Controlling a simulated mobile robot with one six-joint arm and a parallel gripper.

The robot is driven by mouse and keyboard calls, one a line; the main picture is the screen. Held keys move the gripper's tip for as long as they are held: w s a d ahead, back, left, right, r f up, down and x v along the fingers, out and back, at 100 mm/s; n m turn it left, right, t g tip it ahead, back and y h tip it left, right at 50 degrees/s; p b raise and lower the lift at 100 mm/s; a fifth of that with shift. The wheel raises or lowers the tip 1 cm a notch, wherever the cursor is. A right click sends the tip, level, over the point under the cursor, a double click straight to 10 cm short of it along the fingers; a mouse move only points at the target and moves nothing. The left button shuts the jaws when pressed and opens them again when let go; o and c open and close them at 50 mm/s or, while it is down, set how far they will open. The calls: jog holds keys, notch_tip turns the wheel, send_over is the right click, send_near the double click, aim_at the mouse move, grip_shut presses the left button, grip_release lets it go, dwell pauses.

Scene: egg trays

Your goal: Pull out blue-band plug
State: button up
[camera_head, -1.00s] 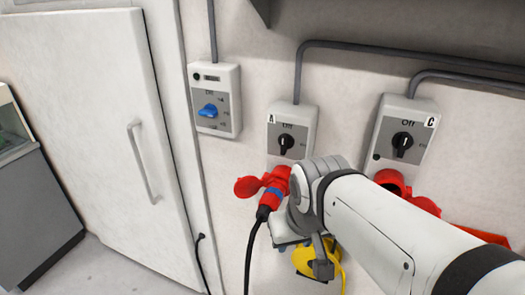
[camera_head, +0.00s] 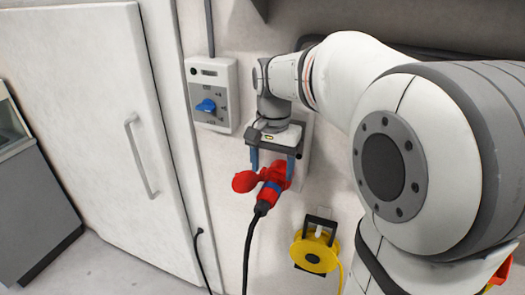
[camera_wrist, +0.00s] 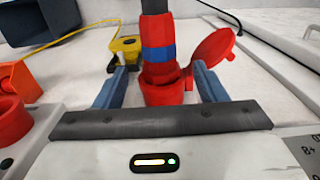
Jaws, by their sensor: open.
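The red plug (camera_head: 265,200) with a blue band sits in the red socket (camera_head: 282,172) on the wall, tilted, its black cable hanging down. In the wrist view, the plug (camera_wrist: 157,32) and its blue band (camera_wrist: 159,53) show above the socket (camera_wrist: 165,92). The socket's red lid (camera_head: 245,181) stands open to the left; it also shows in the wrist view (camera_wrist: 214,46).
A switch box with a blue knob (camera_head: 206,106) is on the wall at left. A yellow cable reel (camera_head: 314,252) hangs lower right of the plug. A white door (camera_head: 90,120) stands far left. My arm covers the right side. An orange-red socket (camera_wrist: 12,122) shows at the wrist view's left.

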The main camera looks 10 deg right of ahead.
aim_at(264, 199)
notch_tip(264, 199, down, 7)
jog(key=shift+s+f+p, duration=0.15)
jog(key=shift+p, duration=0.25)
jog(key=shift+c, duration=0.5)
jog(key=c, duration=1.2)
jog(key=shift+a, duration=0.1)
jog(key=shift+s, duration=0.1)
jog(key=shift+s+a, duration=0.45)
jog(key=shift+s, duration=0.1)
jog(key=shift+s+a+b, duration=0.15)
jog(key=shift+s+a, duration=0.35)
jog(key=shift+s, duration=0.15)
jog(key=shift+s+a+b, duration=0.15)
jog(key=shift+s+a, duration=0.3)
jog(key=shift+s, duration=0.2)
